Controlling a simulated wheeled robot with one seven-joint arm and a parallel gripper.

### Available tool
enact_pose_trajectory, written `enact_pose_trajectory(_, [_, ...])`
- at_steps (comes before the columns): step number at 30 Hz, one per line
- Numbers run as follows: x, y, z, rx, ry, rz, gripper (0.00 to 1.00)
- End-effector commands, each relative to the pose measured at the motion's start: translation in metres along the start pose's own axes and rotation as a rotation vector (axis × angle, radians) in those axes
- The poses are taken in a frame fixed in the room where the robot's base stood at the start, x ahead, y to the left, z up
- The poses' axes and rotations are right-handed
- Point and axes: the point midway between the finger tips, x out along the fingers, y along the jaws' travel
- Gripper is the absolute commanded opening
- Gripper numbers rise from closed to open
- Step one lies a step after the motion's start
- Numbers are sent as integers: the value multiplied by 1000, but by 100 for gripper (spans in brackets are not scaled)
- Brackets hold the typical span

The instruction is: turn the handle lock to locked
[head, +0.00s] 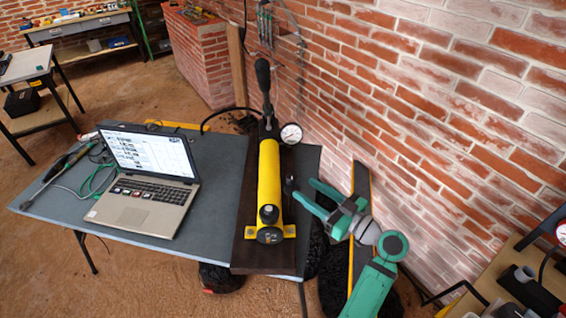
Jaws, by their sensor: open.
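A hand pump with a yellow cylinder (269,180) lies on a dark board (245,218) on the table. Its black handle (263,85) rises steeply from the far end. A small dark part (288,186) sticks up just right of the cylinder. I cannot tell for certain which part is the handle lock, nor its setting. My teal gripper (304,190) comes in from the lower right. It is open and empty, its fingertips pointing left toward the small dark part, with a slight gap in the picture. Whether they touch it is unclear.
A round gauge (291,134) stands right of the pump, near the brick wall (430,110). An open laptop (148,178) and cables (85,170) lie left on the grey table (60,210). A bench (480,295) with items stands lower right.

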Motion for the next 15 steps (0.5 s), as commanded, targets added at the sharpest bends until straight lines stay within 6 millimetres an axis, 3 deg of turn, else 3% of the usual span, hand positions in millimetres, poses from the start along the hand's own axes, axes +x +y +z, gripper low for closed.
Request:
enact_pose_trajectory(5, [17,-2,-1,-2,2,-8,45])
enact_pose_trajectory(15, [76,-3,-1,-2,0,-9,45])
